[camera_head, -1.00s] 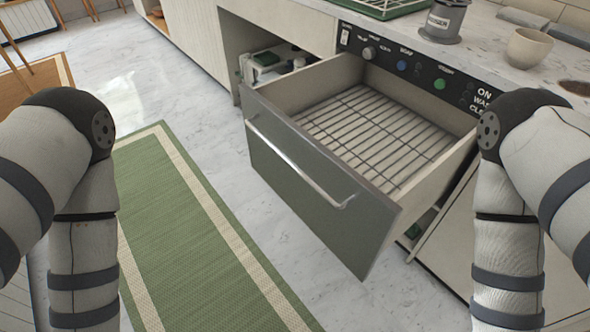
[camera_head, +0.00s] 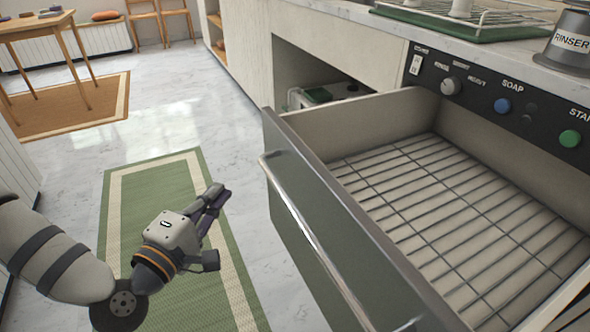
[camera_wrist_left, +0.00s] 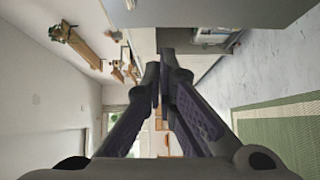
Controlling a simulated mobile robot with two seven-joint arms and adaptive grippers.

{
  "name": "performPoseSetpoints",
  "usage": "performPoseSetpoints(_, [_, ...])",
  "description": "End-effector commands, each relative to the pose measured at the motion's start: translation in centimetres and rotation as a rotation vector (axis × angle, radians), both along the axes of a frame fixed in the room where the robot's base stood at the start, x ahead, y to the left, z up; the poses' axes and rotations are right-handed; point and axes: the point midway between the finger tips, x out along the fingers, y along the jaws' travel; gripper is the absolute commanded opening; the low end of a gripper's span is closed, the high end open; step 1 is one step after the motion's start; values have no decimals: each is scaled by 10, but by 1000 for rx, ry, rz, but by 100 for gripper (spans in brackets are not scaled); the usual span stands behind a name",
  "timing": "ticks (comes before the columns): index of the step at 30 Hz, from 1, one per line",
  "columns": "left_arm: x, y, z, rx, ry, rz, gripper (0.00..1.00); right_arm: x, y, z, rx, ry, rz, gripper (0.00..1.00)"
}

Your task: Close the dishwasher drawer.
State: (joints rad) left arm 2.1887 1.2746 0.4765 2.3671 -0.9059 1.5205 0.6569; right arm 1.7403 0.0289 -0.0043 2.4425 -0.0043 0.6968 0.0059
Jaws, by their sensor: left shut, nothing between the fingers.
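The dishwasher drawer (camera_head: 318,218) stands pulled out from under the counter in the head view. It has a grey-green front, a long metal bar handle (camera_head: 312,235) and a wire rack (camera_head: 455,205) inside, which is empty. My left gripper (camera_head: 219,192) is to the left of the drawer front, apart from it, above the green mat. Its fingers are shut with nothing between them. In the left wrist view the fingertips (camera_wrist_left: 165,55) come together, and a grey panel shows above them. My right gripper is not in view.
A control panel (camera_head: 520,105) with knobs and coloured buttons runs above the drawer. An open cupboard bay (camera_head: 310,90) lies left of it. A green mat (camera_head: 150,200) covers the floor. A rinser (camera_head: 572,40) and a green tray (camera_head: 450,28) stand on the counter.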

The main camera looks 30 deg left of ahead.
Motion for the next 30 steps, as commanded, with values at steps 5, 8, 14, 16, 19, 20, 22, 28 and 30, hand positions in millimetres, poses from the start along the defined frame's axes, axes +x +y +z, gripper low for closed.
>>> performPoseSetpoints(5, [18, 7, 8, -5, -30, 14, 0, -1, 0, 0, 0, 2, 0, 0])
performPoseSetpoints(8, [39, 9, 7, -5, -28, 13, 0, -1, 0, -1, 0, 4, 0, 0])
performPoseSetpoints(14, [82, 14, 6, -4, -24, 13, 0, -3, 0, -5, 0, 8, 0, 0])
performPoseSetpoints(16, [97, 16, 6, -3, -24, 13, 0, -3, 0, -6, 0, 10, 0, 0])
performPoseSetpoints(19, [112, 6, 5, -5, -21, 9, 0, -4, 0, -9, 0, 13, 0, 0])
performPoseSetpoints(20, [115, 3, 5, -6, -20, 9, 0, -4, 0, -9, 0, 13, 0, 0])
performPoseSetpoints(22, [122, -2, 5, -6, -20, 11, 0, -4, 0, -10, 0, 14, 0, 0])
performPoseSetpoints(28, [131, -8, 6, -6, -19, 12, 0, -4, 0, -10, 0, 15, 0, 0])
performPoseSetpoints(30, [131, -8, 6, -6, -19, 13, 0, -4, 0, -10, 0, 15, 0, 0])
